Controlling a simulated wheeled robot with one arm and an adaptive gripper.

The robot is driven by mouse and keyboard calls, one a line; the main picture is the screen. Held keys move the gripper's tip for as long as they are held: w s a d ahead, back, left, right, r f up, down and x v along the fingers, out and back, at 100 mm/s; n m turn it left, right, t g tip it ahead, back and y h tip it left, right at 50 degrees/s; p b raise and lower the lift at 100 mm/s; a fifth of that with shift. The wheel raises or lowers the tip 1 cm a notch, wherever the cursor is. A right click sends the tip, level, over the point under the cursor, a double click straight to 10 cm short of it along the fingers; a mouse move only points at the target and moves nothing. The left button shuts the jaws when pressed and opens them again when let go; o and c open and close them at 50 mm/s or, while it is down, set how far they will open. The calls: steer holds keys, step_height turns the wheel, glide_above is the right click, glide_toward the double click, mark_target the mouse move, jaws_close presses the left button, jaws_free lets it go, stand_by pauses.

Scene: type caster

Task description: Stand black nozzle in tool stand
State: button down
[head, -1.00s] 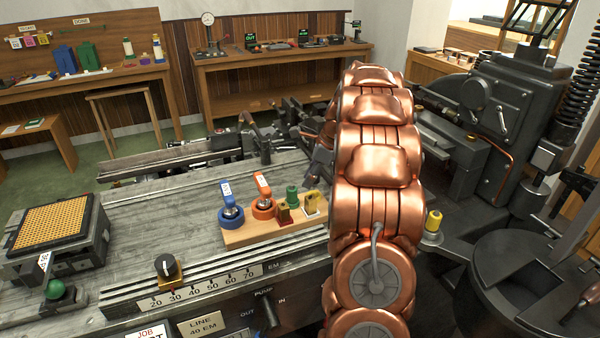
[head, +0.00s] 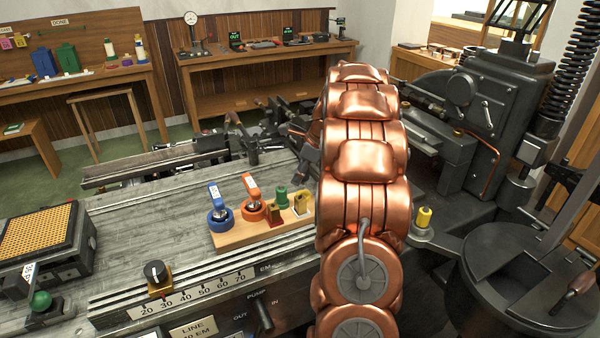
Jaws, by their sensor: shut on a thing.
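No black nozzle can be made out in the head view. My copper arm fills the middle right, and my gripper's jaws are hidden behind it. A small dark piece shows at the arm's left edge, and I cannot tell whether it belongs to my gripper. A wooden board (head: 232,239) on the grey bench, possibly the tool stand, carries a blue ring holder (head: 220,221) and an orange ring holder (head: 252,211), each with a tool of its own colour. A green piece (head: 281,197), a dark red block (head: 274,216) and a yellow block (head: 301,203) stand at its right.
A dark-framed tray with a yellow grid top (head: 40,236) sits at the left of the bench. A black knob (head: 156,272) and a numbered scale (head: 200,288) lie along the front edge. A yellow-capped post (head: 424,217) stands right of my arm. The bench left of the board is clear.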

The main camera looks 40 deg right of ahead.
mark_target(302, 183)
steer(key=shift+f, duration=2.7)
steer(key=shift+s+f+p, duration=0.1)
steer(key=shift+f+p, duration=0.15)
steer(key=shift+p, duration=0.15)
steer(key=c, duration=0.8)
jaws_free()
steer(key=shift+o, duration=0.2)
steer(key=shift+r, duration=0.1)
steer(key=v, duration=1.2)
